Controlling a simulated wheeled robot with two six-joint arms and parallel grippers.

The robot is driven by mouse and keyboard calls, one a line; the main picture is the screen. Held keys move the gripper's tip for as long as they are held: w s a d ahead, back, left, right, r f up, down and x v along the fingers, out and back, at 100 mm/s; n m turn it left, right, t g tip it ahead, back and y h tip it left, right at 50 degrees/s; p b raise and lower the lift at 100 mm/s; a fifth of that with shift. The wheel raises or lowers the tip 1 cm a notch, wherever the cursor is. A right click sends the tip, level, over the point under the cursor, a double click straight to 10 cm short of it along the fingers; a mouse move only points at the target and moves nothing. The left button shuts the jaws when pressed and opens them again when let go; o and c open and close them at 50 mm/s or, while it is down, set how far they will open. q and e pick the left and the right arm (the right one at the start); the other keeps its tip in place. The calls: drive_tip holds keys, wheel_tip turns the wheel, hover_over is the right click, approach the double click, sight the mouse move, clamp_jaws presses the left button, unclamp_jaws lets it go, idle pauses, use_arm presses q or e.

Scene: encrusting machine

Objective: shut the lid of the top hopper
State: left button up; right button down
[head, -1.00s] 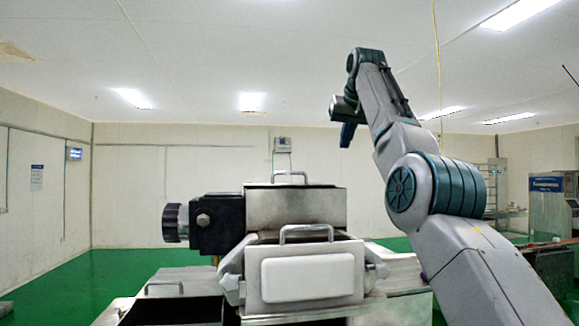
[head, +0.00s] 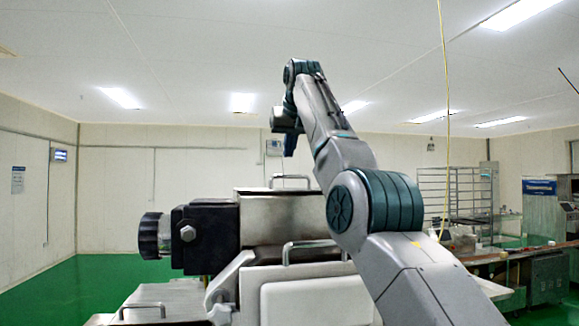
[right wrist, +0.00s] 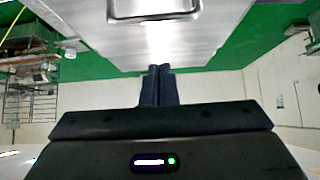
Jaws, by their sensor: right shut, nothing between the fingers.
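The top hopper (head: 282,222) is a stainless steel box in the middle of the head view. A bar handle (head: 290,180) stands at its top edge; I cannot tell from this angle how far the lid is open. My right gripper (head: 290,148) is above the hopper, pointing down, shut and empty, apart from the handle. In the right wrist view its two dark fingers (right wrist: 158,70) are together, near the edge of a bright metal panel (right wrist: 210,42) with a handle (right wrist: 153,17). My left gripper is out of view.
A white-faced front housing (head: 308,302) with its own handle (head: 316,246) stands before the hopper. A black block with a knob (head: 152,236) sticks out left. A bench (head: 500,258) and a rack (head: 458,195) stand at the right. Green floor is free at left.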

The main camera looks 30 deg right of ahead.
sight(290, 176)
drive_tip(key=x, duration=0.6)
drive_tip(key=shift+w+d+f+p, duration=0.15)
drive_tip(key=shift+w+d+p, duration=0.15)
drive_tip(key=shift+w+p, duration=0.05)
drive_tip(key=shift+w+d+f, duration=0.1)
drive_tip(key=shift+w+f, duration=0.05)
drive_tip(key=shift+f, duration=0.05)
drive_tip(key=s, duration=0.1)
drive_tip(key=s+a, duration=0.1)
drive_tip(key=s, duration=0.1)
drive_tip(key=shift+s+r, duration=0.1)
drive_tip(key=shift+r, duration=0.15)
drive_tip(key=shift+s+a+f, duration=0.15)
drive_tip(key=shift+s, duration=0.25)
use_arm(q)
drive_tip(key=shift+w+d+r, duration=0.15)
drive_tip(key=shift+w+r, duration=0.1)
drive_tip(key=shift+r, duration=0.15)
use_arm(e)
drive_tip(key=shift+f, duration=0.25)
